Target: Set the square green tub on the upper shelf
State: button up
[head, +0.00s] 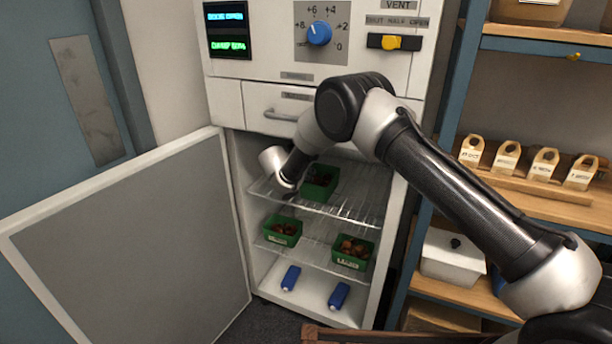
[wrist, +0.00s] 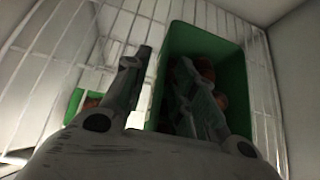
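A green tub (head: 320,184) with brown chestnuts in it sits on the upper wire shelf (head: 352,207) of the open cabinet. In the wrist view the tub (wrist: 240,80) is close up. My gripper (wrist: 168,58) straddles its left wall, with one finger outside the tub and the other over the inside. The fingers stand apart, with a gap around the wall. Two more green tubs, a left one (head: 282,230) and a right one (head: 352,252), hold chestnuts on the lower wire shelf.
The cabinet door (head: 130,245) stands open to the left. Two blue packs (head: 290,278) (head: 339,295) lie on the cabinet floor. The upper shelf has bare wire right of the tub. A wooden rack with paper bags (head: 507,157) and a white bin (head: 452,258) stands at right.

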jog(key=shift+r, duration=0.1)
jog(key=shift+s+a+r, duration=0.15)
jog(key=shift+r, duration=0.05)
jog(key=v, duration=0.7)
jog(key=shift+s, duration=0.15)
